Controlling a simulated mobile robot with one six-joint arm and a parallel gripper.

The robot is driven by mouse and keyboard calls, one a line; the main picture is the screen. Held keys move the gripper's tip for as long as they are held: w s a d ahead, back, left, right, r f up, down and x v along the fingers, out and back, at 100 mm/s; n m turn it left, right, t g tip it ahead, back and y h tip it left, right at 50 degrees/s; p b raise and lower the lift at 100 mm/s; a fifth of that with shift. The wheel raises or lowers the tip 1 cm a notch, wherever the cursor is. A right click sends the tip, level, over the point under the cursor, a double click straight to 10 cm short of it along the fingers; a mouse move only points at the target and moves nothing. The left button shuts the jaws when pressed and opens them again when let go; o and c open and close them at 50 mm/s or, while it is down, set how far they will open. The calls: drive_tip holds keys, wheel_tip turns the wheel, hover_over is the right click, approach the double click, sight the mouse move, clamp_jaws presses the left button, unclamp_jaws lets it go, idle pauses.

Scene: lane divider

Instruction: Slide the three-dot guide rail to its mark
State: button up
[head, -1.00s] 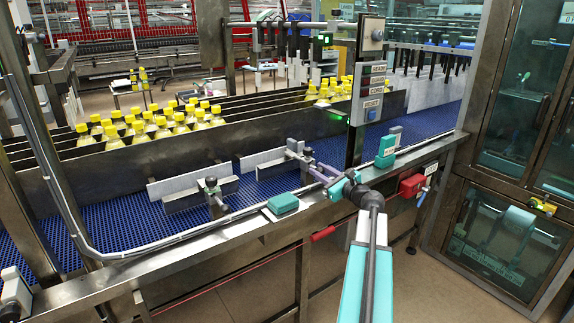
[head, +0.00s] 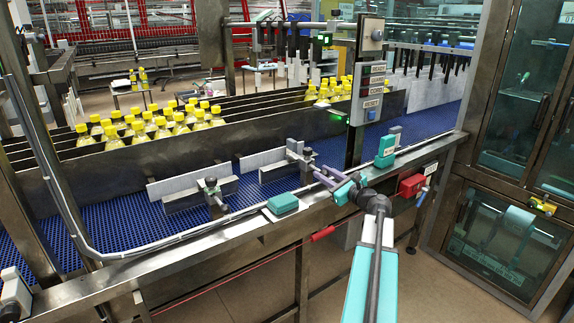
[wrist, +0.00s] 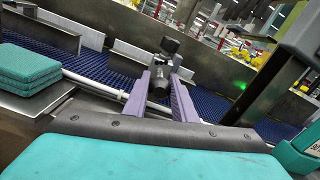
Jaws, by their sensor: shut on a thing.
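Two pale guide rails stand over the blue conveyor: a left rail (head: 168,185) and a right rail (head: 262,159), each with a dark clamp and knob. My gripper (head: 322,177) is at the near edge of the belt, beside the right rail's clamp (head: 305,158). In the wrist view, the two purple fingers of my gripper (wrist: 160,101) stand on either side of the dark end of a clamp (wrist: 158,84), and are shut on it. No dot markings or target mark can be made out, so I cannot tell which rail has three dots.
A teal block (head: 283,203) lies on the near frame edge, left of my gripper. A taller teal block (head: 386,150) and a red box (head: 411,186) are to the right. A metal post with a button panel (head: 371,92) rises behind. Yellow-capped bottles (head: 170,122) fill the far lanes.

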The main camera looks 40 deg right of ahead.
drive_tip(key=shift+s, duration=1.15)
drive_tip(key=o, duration=1.1)
drive_tip(key=s+b, duration=0.1)
drive_tip(key=s, duration=0.3)
drive_tip(key=s+b, duration=0.1)
drive_tip(key=s, duration=0.4)
drive_tip(key=s+a+b, duration=0.1)
drive_tip(key=s, duration=0.3)
drive_tip(key=shift+s, duration=0.35)
